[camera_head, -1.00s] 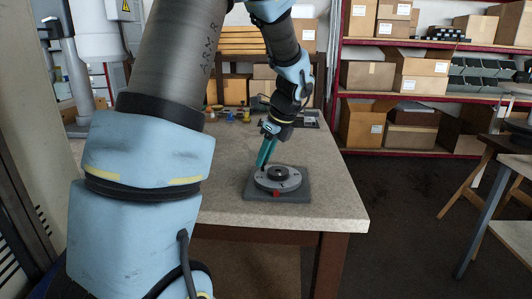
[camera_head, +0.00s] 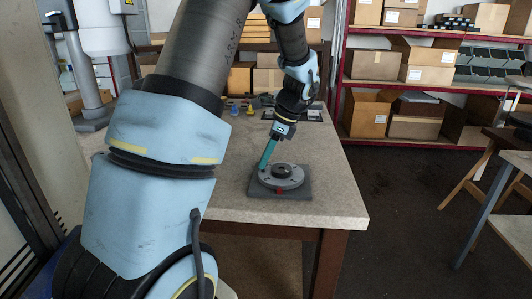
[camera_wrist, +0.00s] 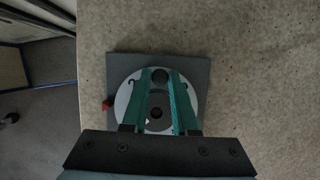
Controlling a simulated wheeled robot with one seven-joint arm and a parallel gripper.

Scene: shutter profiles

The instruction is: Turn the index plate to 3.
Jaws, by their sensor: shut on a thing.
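The index plate (camera_head: 293,182) is a round grey disc with a dark centre hub, lying on a dark square base (camera_head: 303,193) near the table's front edge. A red marker (camera_head: 280,191) sits at its front rim; in the wrist view the marker (camera_wrist: 106,104) is at the left rim. My gripper (camera_head: 264,165), with teal fingers, reaches down to the disc's left side. In the wrist view my gripper (camera_wrist: 160,76) is shut on a dark round knob (camera_wrist: 160,77) near the disc's edge. The fingers cover part of the disc, and its numbers cannot be read.
The speckled table top (camera_head: 328,185) is clear around the base. Small coloured items (camera_head: 235,109) and a dark tray (camera_head: 309,114) stand at the back. A red-framed shelf with cardboard boxes (camera_head: 367,115) stands behind, and a trestle table (camera_head: 510,180) at right.

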